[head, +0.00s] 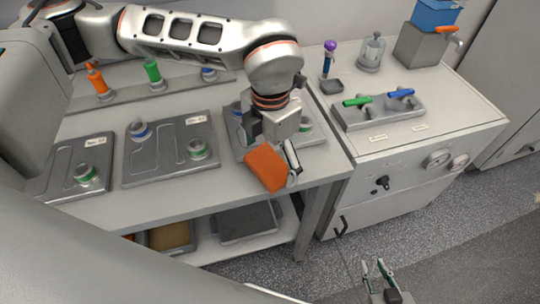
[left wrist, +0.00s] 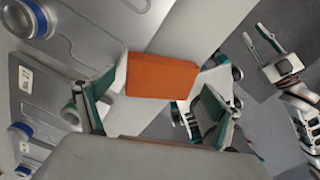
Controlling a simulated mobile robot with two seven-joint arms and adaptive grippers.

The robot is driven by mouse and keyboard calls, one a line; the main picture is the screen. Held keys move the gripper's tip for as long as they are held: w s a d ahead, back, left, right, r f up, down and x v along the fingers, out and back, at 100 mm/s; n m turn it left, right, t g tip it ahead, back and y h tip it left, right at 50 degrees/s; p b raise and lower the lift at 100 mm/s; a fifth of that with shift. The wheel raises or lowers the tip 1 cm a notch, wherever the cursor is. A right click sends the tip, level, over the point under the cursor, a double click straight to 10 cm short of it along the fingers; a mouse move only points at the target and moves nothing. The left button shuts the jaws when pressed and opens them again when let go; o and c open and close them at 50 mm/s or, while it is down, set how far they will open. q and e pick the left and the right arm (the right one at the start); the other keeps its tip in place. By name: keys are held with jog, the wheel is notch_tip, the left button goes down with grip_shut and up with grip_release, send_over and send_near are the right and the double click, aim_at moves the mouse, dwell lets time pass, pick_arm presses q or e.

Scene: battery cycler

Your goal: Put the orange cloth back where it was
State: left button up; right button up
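The orange cloth (head: 265,167) is a folded block over the front right edge of the worktable. My left gripper (head: 279,160) comes down over it, with one finger visible on its right side in the head view.
Grey trays (head: 170,176) with green and blue round fittings lie on the worktable (head: 225,196). Orange (head: 97,80) and green (head: 153,70) handled valves stand behind them.

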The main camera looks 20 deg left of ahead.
aim_at(270, 163)
pick_arm(q)
jog(key=shift+r, duration=0.1)
notch_tip(270, 163, up, 13)
jog(key=shift+f, duration=0.2)
dwell(0.5)
jog(key=shift+s, duration=0.1)
dwell(0.4)
